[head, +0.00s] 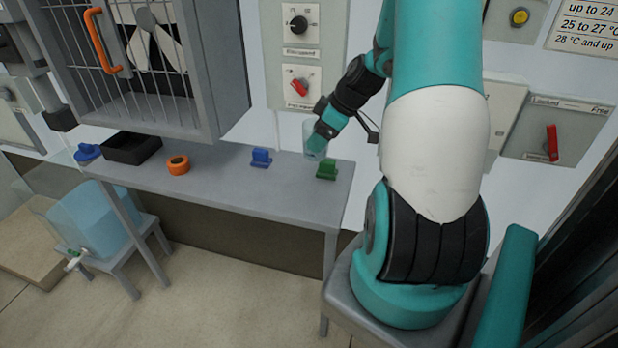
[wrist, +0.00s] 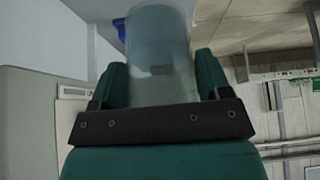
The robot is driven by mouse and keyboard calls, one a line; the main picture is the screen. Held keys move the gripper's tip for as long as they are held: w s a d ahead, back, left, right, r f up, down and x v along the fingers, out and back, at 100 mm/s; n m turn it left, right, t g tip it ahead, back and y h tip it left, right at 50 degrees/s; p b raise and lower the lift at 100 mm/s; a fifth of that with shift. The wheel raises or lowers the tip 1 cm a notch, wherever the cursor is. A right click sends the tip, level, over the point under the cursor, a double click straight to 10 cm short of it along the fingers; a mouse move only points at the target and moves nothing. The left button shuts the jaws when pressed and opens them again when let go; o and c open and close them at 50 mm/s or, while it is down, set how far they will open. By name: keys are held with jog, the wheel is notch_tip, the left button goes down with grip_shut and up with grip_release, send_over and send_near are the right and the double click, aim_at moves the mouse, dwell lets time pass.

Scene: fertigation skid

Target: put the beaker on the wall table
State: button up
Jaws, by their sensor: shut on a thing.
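The beaker (wrist: 162,60) is a clear, bluish cylinder between the two teal fingers of my gripper (wrist: 161,85) in the wrist view. My gripper is shut on it. In the head view the beaker (head: 311,137) shows in part beside my gripper (head: 316,143), above the back right part of the grey wall table (head: 225,190). I cannot tell whether its base touches the table top.
A green clip-like block (head: 326,170) sits just in front of the beaker. A blue one (head: 261,158), an orange ring (head: 178,165) and a black tray (head: 132,148) lie further left. A caged fan (head: 150,60) overhangs the table's left part. The table's front middle is clear.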

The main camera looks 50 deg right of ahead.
notch_tip(320, 180, down, 15)
jog(key=shift+r+p, duration=0.2)
jog(key=shift+p, duration=0.5)
jog(key=shift+f, duration=0.15)
jog(key=o, duration=1)
jog(key=shift+o, duration=0.2)
